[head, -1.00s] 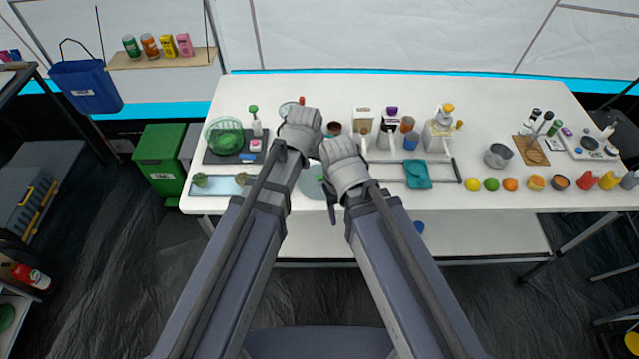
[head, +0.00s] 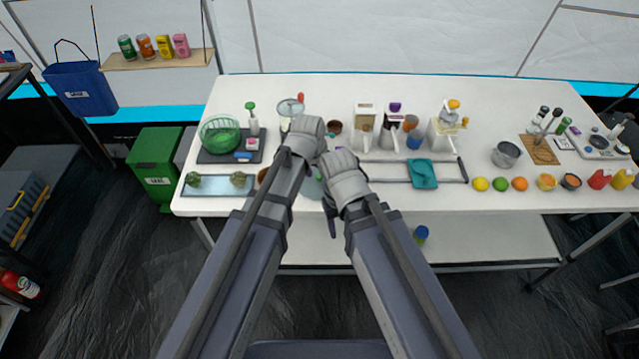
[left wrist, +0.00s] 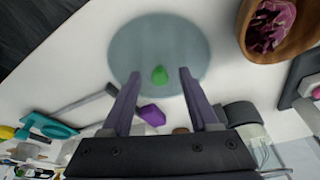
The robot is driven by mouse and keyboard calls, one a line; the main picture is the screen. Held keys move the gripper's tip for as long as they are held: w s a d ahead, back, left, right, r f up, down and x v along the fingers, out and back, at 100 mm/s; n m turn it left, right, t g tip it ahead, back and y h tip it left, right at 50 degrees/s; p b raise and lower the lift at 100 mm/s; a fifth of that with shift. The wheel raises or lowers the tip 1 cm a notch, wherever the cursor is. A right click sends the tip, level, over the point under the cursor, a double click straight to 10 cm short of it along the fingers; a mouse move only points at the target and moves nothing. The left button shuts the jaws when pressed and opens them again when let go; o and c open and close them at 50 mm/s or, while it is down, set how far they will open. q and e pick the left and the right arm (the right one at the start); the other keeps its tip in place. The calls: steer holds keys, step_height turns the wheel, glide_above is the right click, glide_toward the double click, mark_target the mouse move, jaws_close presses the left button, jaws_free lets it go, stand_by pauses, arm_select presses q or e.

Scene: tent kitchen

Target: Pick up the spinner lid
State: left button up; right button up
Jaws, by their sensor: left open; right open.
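The spinner lid is a round translucent grey-green disc (left wrist: 130,55) with a green knob (left wrist: 159,75), lying flat on the white table in the left wrist view. In the head view, only part of the lid (head: 311,188) shows between my forearms. My left gripper (left wrist: 160,76) is open and empty, its fingertips appearing on either side of the knob; I cannot tell the height gap. In the head view, the left gripper (head: 306,135) hides its own fingertips. My right gripper (head: 345,180) is close beside it, open, with nothing visible in it.
A wooden bowl with purple leaves (left wrist: 243,35) sits close beside the lid. A green spinner basket (head: 220,134) stands on a dark board at left. Fruit and bottles line the table's right side.

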steer(key=shift+r, duration=0.1)
arm_select(q)
jaws_close()
stand_by(0.3)
steer(key=shift+r, duration=0.1)
